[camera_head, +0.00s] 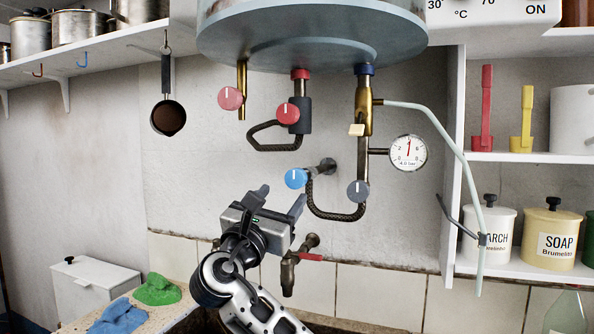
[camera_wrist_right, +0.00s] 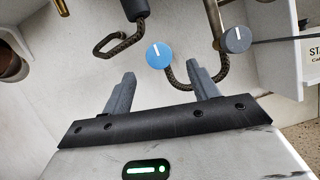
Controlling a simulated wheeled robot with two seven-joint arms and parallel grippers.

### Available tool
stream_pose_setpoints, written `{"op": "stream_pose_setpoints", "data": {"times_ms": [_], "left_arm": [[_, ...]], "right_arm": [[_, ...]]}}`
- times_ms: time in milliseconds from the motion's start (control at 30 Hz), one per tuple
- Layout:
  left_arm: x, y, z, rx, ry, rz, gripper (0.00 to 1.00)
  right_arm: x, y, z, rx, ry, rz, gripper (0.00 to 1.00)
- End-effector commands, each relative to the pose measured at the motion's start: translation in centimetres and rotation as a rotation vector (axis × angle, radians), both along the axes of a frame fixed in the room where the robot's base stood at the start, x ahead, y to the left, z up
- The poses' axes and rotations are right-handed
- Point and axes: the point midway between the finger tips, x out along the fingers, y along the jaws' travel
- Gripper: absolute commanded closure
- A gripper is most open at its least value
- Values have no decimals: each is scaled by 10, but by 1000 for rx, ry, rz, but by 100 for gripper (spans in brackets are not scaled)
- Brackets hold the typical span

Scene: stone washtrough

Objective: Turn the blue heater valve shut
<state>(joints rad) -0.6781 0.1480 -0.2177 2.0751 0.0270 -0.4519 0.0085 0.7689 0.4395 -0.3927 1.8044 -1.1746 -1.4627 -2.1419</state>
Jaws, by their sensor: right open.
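The blue heater valve (camera_head: 296,178) is a round knob with a white mark, on the pipework below the heater (camera_head: 310,35). Its mark looks about upright in the head view. In the right wrist view the blue knob (camera_wrist_right: 159,55) shows ahead of the fingers, above the gap between them. My right gripper (camera_head: 282,199) is open and empty, just below and a little left of the knob. Its fingers (camera_wrist_right: 160,92) are apart and do not appear to touch the knob. My left gripper is not in view.
A grey knob (camera_head: 358,190) and a braided hose (camera_head: 330,214) are close right of the blue knob. Red knobs (camera_head: 288,113) and a pressure gauge (camera_head: 408,152) are above.

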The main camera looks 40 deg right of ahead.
Motion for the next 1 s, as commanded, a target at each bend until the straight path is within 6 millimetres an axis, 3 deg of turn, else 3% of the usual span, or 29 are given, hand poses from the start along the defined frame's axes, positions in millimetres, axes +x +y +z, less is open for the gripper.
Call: {"op": "stream_pose_setpoints", "data": {"times_ms": [200, 400, 600, 900, 1000], "left_arm": [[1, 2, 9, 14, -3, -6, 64], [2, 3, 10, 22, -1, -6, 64], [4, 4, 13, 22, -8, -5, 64], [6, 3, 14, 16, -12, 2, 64], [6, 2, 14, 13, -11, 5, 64]], "right_arm": [[17, -43, 21, -1, 1, -5, 41], [30, -71, 33, 0, 1, -3, 41], [36, -84, 38, 0, 0, -1, 41], [37, -85, 37, 1, 0, 0, 41], [37, -85, 37, 1, 0, 0, 66]]}}
